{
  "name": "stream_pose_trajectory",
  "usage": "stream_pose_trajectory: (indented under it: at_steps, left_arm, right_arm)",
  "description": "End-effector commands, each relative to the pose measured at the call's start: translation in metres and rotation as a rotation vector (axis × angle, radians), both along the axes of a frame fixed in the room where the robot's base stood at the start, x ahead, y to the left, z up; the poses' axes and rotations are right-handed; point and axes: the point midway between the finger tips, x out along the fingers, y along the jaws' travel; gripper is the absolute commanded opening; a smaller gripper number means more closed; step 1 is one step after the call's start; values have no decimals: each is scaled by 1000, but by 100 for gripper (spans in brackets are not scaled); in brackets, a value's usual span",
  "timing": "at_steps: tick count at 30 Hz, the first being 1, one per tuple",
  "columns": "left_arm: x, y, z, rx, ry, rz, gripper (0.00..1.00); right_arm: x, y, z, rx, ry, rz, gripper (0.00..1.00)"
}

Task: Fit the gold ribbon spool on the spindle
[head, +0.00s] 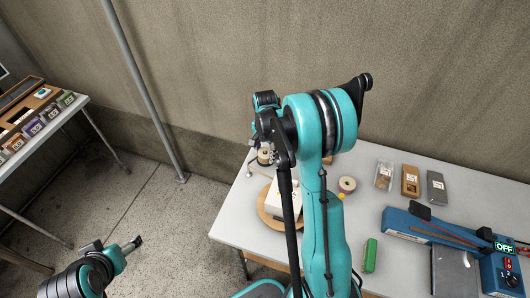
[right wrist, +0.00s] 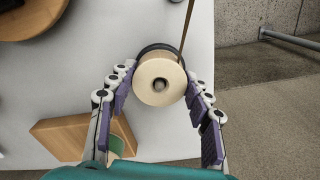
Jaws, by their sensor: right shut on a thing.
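A pale gold spool (right wrist: 161,82) is between the fingers of my right gripper (right wrist: 162,72) in the right wrist view. The gripper is shut on it, and its round end with a grey centre hole faces the camera. A dark ring (right wrist: 160,47) shows just behind the spool's far edge. I cannot tell whether a spindle is in the hole. In the head view the spool (head: 264,156) is partly hidden by my right arm near the table's left edge. My left gripper (head: 134,244) is at the lower left, over the floor, too small to judge.
A white box (head: 285,197) stands on a round wooden board (head: 268,217). A pinkish spool (head: 347,185) lies to its right. A wooden block (right wrist: 70,137) is left of my right gripper. Packets (head: 410,180), a green item (head: 370,255) and a blue sealer (head: 425,228) occupy the table's right.

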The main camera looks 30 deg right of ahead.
Motion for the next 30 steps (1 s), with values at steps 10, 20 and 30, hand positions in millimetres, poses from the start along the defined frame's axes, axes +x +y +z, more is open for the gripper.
stream_pose_trajectory:
  at_steps: [10, 20, 30]
  left_arm:
    - [0, 0, -2, 0, 0, 0, 71]
    - [0, 0, -2, 0, 0, 0, 71]
    - [0, 0, -2, 0, 0, 0, 71]
  right_arm:
    - [0, 0, -2, 0, 0, 0, 74]
    - [0, 0, 10, 0, 0, 0, 74]
    - [0, 0, 82, 0, 0, 0, 74]
